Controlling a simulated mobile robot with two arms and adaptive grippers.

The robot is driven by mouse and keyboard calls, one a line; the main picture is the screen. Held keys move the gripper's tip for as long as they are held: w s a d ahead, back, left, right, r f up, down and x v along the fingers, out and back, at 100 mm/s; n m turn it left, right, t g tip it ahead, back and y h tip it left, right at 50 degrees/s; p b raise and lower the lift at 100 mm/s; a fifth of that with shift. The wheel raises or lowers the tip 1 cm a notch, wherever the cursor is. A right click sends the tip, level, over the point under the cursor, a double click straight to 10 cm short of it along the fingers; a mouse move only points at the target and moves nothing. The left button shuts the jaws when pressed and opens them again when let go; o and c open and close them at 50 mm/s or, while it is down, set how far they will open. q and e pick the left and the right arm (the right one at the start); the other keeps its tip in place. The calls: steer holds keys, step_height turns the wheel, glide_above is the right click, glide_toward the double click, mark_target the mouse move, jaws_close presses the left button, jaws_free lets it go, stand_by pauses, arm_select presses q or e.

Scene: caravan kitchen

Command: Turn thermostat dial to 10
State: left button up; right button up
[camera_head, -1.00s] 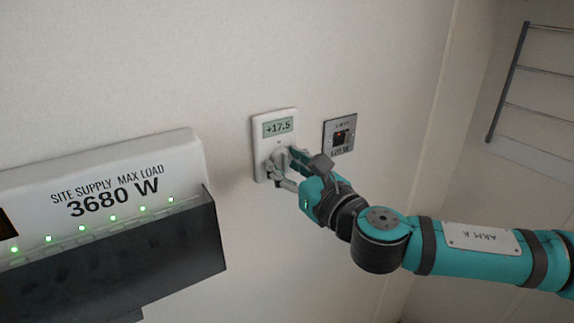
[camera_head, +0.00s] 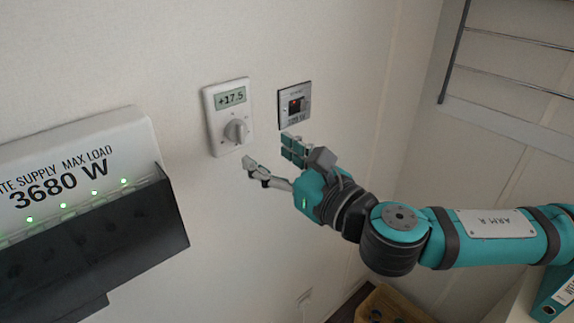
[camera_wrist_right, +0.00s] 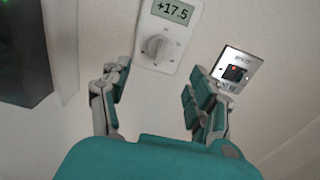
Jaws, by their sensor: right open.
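The white thermostat (camera_head: 215,130) is on the wall, and its display (camera_head: 231,98) reads +17.5. Its round dial (camera_head: 236,131) is fully visible below the display. The right wrist view shows the thermostat (camera_wrist_right: 147,56) and its dial (camera_wrist_right: 156,47) ahead, beyond the fingers. My right gripper (camera_head: 268,153) is open and empty, below and to the right of the dial and apart from it. In the right wrist view its fingers (camera_wrist_right: 155,88) are spread wide. My left gripper is not in view.
A metal switch plate (camera_head: 284,107) with a red light is on the wall right of the thermostat. A white sign reading 3680 W (camera_head: 100,130) and a dark box (camera_head: 140,228) with green lights stand at left. A rail rack (camera_head: 520,52) is at upper right.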

steer(key=v, duration=0.3)
steer(key=shift+s+d, duration=0.2)
steer(key=shift+s, duration=0.05)
